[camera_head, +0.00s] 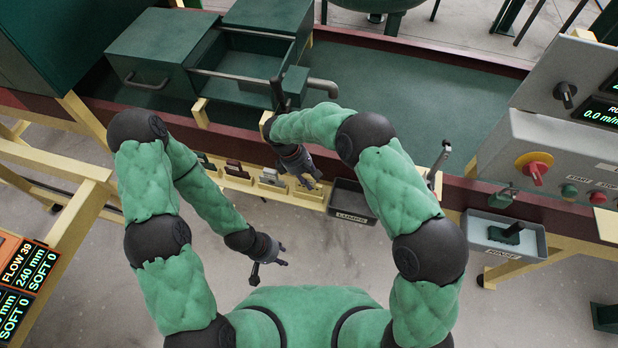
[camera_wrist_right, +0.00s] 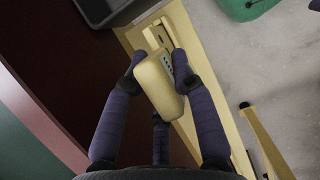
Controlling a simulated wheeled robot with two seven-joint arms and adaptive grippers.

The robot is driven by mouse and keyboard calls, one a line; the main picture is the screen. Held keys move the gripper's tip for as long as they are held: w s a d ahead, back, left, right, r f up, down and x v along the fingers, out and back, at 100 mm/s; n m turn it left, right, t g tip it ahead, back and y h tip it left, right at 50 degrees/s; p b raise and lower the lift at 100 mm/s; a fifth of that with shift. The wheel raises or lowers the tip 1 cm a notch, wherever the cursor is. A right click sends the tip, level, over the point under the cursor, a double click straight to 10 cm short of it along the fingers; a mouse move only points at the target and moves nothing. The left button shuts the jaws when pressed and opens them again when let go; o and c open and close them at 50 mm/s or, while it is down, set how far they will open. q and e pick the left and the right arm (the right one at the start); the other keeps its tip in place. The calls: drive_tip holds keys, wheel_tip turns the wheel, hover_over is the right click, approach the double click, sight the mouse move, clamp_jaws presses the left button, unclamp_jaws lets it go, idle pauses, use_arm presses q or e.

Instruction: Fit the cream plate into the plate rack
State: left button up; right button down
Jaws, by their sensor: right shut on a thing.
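The cream plate (camera_wrist_right: 157,88) is a thick block with rounded edges and small dark marks on one side. My right gripper (camera_wrist_right: 158,65) is shut on it, with a dark finger on each side. The plate rack (camera_head: 237,182) is a cream rail along the line's near edge, holding several upright plates, among them a brown one (camera_head: 233,167) and a grey one (camera_head: 270,177). My right gripper (camera_head: 312,182) is at the rack's right end. The rail (camera_wrist_right: 207,118) runs behind the plate; I cannot tell if they touch. My left gripper (camera_head: 280,258) is empty, fingers apart, below the rack.
A dark tray labelled LUMPS (camera_head: 352,202) stands right of the rack. A grey RINSE tub (camera_head: 503,236) is farther right. The floor below the rack is clear.

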drive_tip(key=shift+f+b, duration=0.8)
drive_tip(key=shift+f, duration=0.35)
drive_tip(key=c, duration=0.9)
unclamp_jaws()
drive_tip(key=shift+c, duration=0.2)
drive_tip(key=v, duration=1.2)
